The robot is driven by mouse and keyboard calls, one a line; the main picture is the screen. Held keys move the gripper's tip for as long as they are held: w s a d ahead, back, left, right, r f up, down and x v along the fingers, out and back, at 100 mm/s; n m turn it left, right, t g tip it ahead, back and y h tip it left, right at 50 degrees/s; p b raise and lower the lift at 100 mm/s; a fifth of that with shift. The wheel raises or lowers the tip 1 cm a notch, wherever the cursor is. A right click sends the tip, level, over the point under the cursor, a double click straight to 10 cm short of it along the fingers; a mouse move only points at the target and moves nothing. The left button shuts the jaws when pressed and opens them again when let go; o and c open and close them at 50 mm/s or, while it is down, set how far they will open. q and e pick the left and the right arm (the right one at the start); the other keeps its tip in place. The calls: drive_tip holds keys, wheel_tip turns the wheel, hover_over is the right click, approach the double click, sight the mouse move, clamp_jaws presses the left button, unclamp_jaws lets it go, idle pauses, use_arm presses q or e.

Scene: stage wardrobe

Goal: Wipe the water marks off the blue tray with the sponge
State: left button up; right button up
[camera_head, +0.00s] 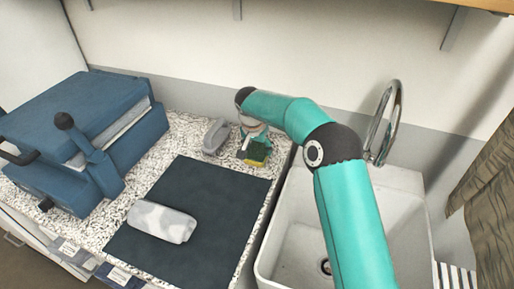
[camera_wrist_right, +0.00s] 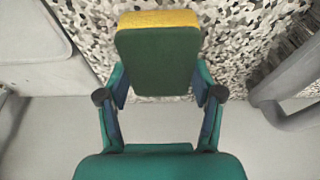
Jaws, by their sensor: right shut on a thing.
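The sponge, yellow with a dark green side, is in my right gripper (camera_head: 254,143) at the back of the speckled counter in the head view. In the right wrist view the sponge (camera_wrist_right: 158,62) sits between the two fingers of my right gripper (camera_wrist_right: 160,95), which is shut on it. Whether the sponge touches the counter is hard to tell. I cannot make out a blue tray for sure; a flat, dark slate-blue mat (camera_head: 215,200) lies on the counter in front of the sponge. I see no water marks. My left gripper is not in view.
A grey brush (camera_head: 215,137) stands left of the sponge. A rolled, pale patterned cloth (camera_head: 162,221) lies on the mat. A blue lever machine (camera_head: 95,105) fills the counter's left. A white sink (camera_head: 282,240) with a curved tap (camera_head: 396,110) is at the right.

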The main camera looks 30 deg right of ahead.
sight(258, 149)
drive_tip(key=shift+r+p, duration=2.4)
drive_tip(key=shift+r, duration=1.1)
